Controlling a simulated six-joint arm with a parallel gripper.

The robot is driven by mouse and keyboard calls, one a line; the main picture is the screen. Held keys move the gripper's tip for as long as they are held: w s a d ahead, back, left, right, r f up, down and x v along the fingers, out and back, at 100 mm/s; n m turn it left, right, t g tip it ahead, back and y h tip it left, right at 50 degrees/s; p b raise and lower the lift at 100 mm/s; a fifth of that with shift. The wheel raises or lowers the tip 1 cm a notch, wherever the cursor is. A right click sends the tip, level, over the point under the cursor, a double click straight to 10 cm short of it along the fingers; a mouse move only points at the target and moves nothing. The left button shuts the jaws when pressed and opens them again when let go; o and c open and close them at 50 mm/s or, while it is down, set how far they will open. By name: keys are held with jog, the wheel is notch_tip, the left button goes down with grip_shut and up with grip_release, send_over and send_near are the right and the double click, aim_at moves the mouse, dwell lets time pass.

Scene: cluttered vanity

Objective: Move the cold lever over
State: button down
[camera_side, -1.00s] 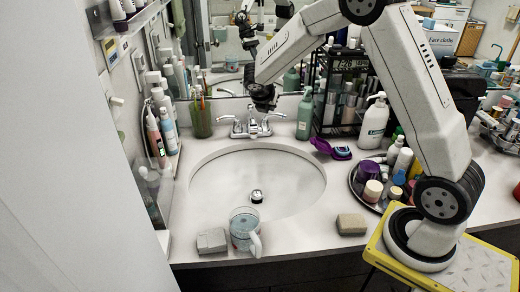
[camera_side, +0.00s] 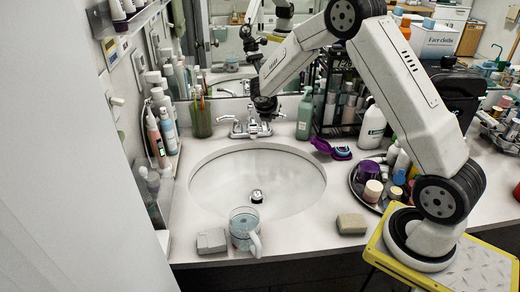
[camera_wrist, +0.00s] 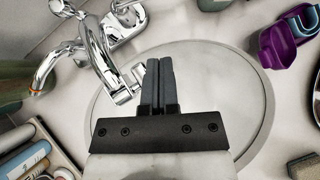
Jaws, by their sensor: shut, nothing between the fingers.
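The chrome faucet (camera_side: 251,126) stands behind the sink, with a spout in the middle and a lever on each side. The right lever (camera_side: 277,115) and left lever (camera_side: 229,118) show in the side view; no hot or cold marking is readable. In the wrist view the right lever (camera_wrist: 126,6) is at the top, the spout (camera_wrist: 101,55) at upper left, and the left lever (camera_wrist: 47,72) at far left. My gripper (camera_side: 266,119) is shut and empty beside the spout, toward the right lever. Its closed fingertips (camera_wrist: 160,62) appear over the basin; contact is unclear.
The white sink (camera_side: 258,180) is empty below. A green pump bottle (camera_side: 305,117) stands right of the faucet, and a green cup (camera_side: 201,121) stands left. A purple item (camera_side: 322,147) lies right of the basin. A clear mug (camera_side: 243,228) and sponge (camera_side: 351,224) are in front.

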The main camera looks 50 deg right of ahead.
jog(key=w+d+f, duration=0.2)
jog(key=d+f, duration=0.1)
jog(key=d, duration=0.2)
jog(key=shift+d+f, duration=0.25)
jog(key=shift+d, duration=0.15)
jog(key=shift+d+f, duration=0.1)
jog(key=shift+d, duration=0.65)
jog(key=s+a+f+v, duration=0.1)
jog(key=a+v, duration=0.1)
jog(key=v, duration=1.1)
jog(key=shift+a, duration=0.15)
